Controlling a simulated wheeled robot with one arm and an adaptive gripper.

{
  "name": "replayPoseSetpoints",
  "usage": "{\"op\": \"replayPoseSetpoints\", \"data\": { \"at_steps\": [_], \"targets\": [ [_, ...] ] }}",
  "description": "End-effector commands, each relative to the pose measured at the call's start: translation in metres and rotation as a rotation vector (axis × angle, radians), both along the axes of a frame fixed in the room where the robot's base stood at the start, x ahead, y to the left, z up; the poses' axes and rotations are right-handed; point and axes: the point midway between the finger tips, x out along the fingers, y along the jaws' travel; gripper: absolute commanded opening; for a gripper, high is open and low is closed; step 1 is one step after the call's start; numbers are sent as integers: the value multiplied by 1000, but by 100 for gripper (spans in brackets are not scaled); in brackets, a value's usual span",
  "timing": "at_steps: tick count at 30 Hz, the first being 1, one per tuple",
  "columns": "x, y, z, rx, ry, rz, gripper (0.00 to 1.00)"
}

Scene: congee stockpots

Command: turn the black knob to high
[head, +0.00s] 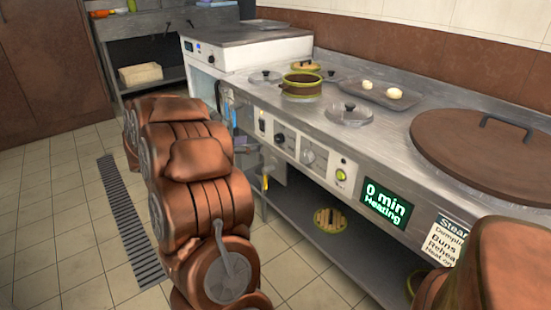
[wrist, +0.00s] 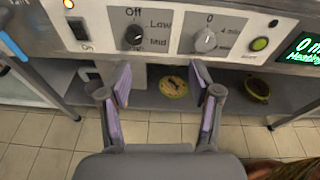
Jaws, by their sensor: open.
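The black knob (wrist: 133,36) is on the front panel of the steel counter, at the upper left of the wrist view, with printed "Off", "Low" and "Mid" marks around it. I cannot clearly tell which mark it points to. In the head view the black knob (head: 279,138) shows small on the panel, just beyond my arm. My gripper (wrist: 161,84) is open and empty, its purple-padded fingers spread below and in front of the panel. The black knob lies above the left finger, apart from it. My arm hides part of the gripper in the head view.
A grey timer knob (wrist: 205,40) and a green button (wrist: 260,43) are right of the black knob; a black switch (wrist: 78,28) is left. A lit display (head: 385,203) reads "0 min Heating". Below is a shelf.

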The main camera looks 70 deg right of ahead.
Motion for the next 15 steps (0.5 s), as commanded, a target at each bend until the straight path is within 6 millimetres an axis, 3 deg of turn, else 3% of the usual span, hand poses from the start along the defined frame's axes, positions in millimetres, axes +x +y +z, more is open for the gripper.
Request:
{"op": "replayPoseSetpoints", "data": {
  "at_steps": [1,4,9,15],
  "targets": [
    [0,-16,-28,-14,51,8,63],
    [3,-43,-45,-44,144,30,63],
    [5,-73,-62,-80,254,54,63],
    [5,-87,-67,-95,304,65,63]
  ]
}}
